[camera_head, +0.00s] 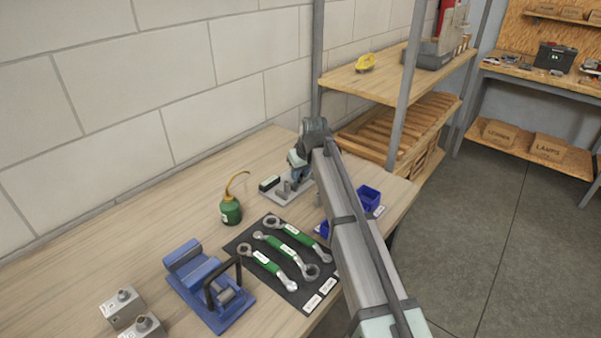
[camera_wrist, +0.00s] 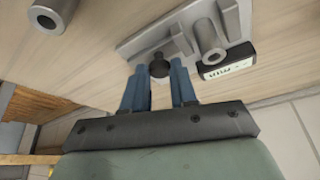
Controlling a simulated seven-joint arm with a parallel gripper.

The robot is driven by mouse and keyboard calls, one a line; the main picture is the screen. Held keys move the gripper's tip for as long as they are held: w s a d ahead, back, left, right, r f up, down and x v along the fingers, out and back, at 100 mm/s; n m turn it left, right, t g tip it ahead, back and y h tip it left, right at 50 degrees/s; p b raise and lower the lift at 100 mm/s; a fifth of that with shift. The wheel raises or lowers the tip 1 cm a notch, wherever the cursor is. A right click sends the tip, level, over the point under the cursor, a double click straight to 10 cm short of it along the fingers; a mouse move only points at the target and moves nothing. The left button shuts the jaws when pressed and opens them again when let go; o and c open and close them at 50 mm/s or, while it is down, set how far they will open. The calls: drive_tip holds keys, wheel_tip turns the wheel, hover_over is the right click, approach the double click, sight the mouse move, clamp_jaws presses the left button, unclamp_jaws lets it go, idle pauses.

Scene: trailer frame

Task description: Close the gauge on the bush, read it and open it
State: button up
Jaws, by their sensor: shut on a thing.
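The gauge (camera_head: 277,197) is a grey metal fixture on the wooden bench. It also shows in the wrist view (camera_wrist: 140,45), with a small display box (camera_wrist: 227,62) whose characters I cannot read. A hollow grey cylinder (camera_wrist: 208,36) that looks like the bush stands on the fixture. My gripper (camera_wrist: 160,68) has its two blue fingers on either side of a dark round knob (camera_wrist: 159,65) at the gauge's edge and is shut on it. In the head view my arm partly covers the gauge and hides the grip. I cannot tell whether the gauge's jaw touches the bush.
Another hollow grey cylinder (camera_wrist: 55,10) stands apart on the bench. A green oil can (camera_head: 231,211), spanners on a dark mat (camera_head: 241,243), a blue clamp-like fixture (camera_head: 208,284) and blue bins (camera_head: 369,197) are nearby. The wall runs behind the bench; shelves (camera_head: 350,80) stand beyond its far end.

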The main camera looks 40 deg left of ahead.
drive_tip(key=shift+s, duration=0.6)
drive_tip(key=shift+c, duration=0.2)
drive_tip(key=o, duration=0.9)
drive_tip(key=shift+o, duration=0.2)
drive_tip(key=shift+r, duration=0.1)
drive_tip(key=v, duration=1.3)
drive_tip(key=shift+d+r, duration=0.2)
drive_tip(key=shift+r, duration=0.1)
drive_tip(key=shift+w, duration=0.1)
